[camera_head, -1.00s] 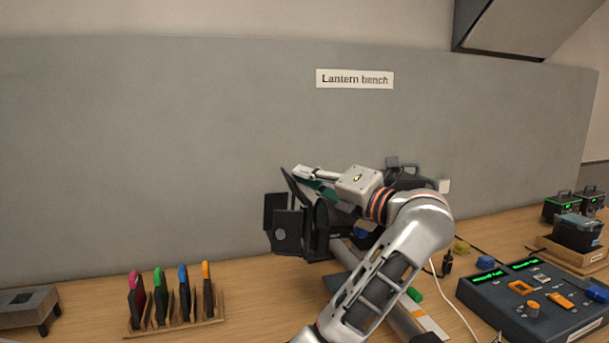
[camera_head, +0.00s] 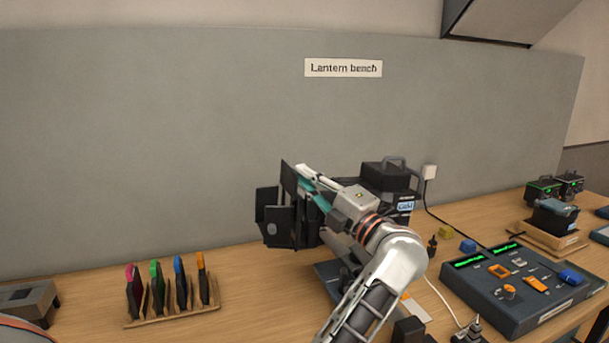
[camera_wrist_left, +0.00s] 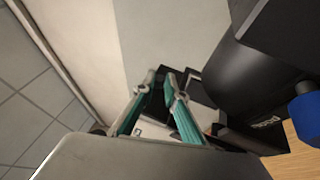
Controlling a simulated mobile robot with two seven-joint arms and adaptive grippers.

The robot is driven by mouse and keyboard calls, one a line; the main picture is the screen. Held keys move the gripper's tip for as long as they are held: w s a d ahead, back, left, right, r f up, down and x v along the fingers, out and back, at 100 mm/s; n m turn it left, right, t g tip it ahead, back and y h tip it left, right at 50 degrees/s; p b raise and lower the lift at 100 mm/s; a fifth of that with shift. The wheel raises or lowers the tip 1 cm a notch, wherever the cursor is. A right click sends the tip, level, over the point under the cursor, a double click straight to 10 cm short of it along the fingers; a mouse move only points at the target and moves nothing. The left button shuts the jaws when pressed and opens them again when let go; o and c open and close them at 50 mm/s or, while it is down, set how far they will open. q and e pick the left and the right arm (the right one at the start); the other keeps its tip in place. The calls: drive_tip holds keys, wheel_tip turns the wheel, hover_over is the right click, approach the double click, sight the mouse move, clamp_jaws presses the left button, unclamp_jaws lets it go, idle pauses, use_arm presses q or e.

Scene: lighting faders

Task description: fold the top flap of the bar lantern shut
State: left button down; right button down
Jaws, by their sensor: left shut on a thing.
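The bar lantern is black, with its body (camera_head: 385,177) behind my left wrist and its flaps spread at its left-hand front. The top flap (camera_head: 289,179) stands up as a thin dark plate at my left fingertips. A side flap (camera_head: 267,202) sticks out to the left below it. My left gripper (camera_head: 301,172) is shut on the top flap. In the left wrist view the green-sided fingers (camera_wrist_left: 163,80) close on a dark edge beside the rounded black housing (camera_wrist_left: 215,80). My arm hides part of the lantern's middle. My right gripper is not in view.
A wooden rack (camera_head: 175,312) with several coloured-top holders stands at the left. A control desk (camera_head: 520,290) with faders sits at the right. A cable runs from a wall socket (camera_head: 429,172). The wood between rack and lantern is clear.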

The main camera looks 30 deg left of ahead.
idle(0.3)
use_arm(q)
drive_tip(key=c, duration=2)
unclamp_jaws()
drive_tip(key=shift+c, duration=0.2)
